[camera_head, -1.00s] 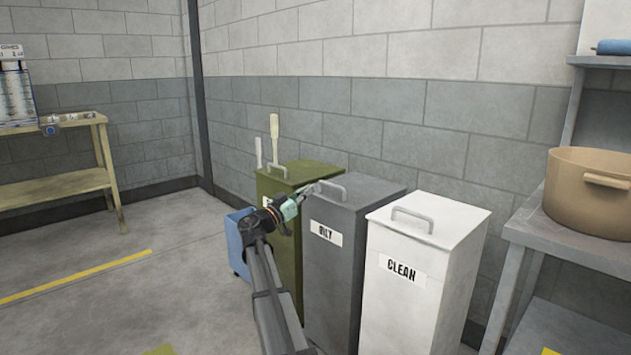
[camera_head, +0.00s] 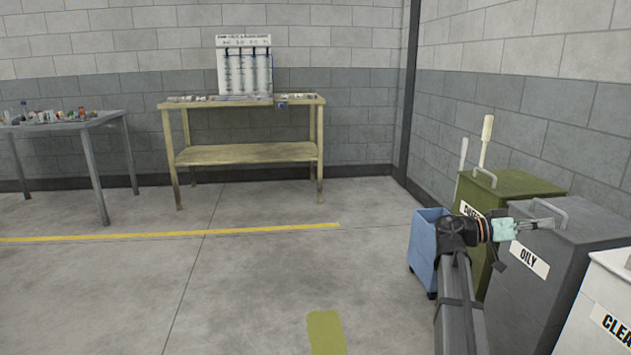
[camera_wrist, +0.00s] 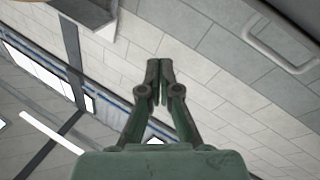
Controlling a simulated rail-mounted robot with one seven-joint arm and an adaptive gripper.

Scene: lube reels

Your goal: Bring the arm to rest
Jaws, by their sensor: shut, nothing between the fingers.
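My gripper (camera_head: 540,223) is at the right of the head view, at the end of my outstretched arm. It reaches over the grey bin marked OILY (camera_head: 540,275), near that bin's lid handle (camera_head: 547,211). I cannot tell whether it touches the handle. In the wrist view my gripper (camera_wrist: 159,65) shows its two green fingers together, with nothing between them. A pale handle (camera_wrist: 280,40) shows at the upper right of the wrist view.
A green bin (camera_head: 505,190) and a blue wheeled bin (camera_head: 427,240) stand beside my arm. A white bin marked CLEAN (camera_head: 610,290) is at the right edge. A yellow bench (camera_head: 245,153) and a grey table (camera_head: 85,123) stand farther back. The middle floor is clear.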

